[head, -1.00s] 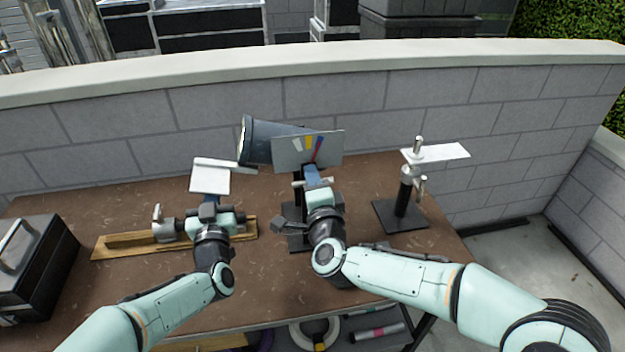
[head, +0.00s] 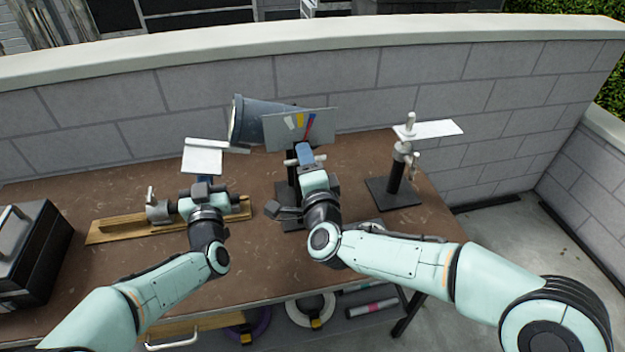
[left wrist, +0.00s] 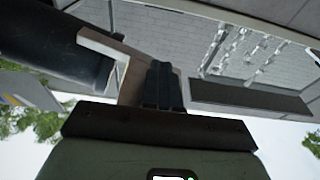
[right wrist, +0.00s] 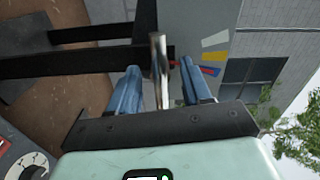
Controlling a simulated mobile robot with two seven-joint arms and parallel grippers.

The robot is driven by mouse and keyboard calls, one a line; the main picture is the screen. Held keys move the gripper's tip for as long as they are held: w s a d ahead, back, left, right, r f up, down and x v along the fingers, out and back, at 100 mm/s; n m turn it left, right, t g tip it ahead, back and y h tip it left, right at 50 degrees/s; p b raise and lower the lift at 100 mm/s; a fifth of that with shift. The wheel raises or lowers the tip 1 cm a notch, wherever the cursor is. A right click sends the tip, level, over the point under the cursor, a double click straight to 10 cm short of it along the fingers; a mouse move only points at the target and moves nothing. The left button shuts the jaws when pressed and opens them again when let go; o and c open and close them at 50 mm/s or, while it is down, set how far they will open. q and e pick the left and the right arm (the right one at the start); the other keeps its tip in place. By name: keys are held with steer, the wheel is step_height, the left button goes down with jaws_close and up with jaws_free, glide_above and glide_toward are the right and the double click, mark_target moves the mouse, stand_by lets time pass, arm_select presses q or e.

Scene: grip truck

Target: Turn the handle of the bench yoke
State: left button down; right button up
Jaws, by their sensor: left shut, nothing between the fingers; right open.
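The bench yoke is a dark stand (head: 292,190) with a lamp (head: 262,118) and a grey panel at its top. Its handle, a pale crossbar, shows at the upper post (head: 290,162). My right gripper (head: 304,150) is at the crossbar. In the right wrist view, a metal bar (right wrist: 158,70) stands between its two open blue fingers, with gaps at both sides. My left gripper (left wrist: 163,85) is shut and empty, close to a white plate (head: 203,157) left of the yoke.
Another dark stand (head: 394,185) with a white plate is at the right. A vise-like metal clamp (head: 157,208) sits on a wooden strip at the left. A black case (head: 35,255) stands at the left edge. A block wall (head: 360,80) is behind the bench.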

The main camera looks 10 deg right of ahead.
steer(key=s, duration=1)
steer(key=shift+s, duration=0.25)
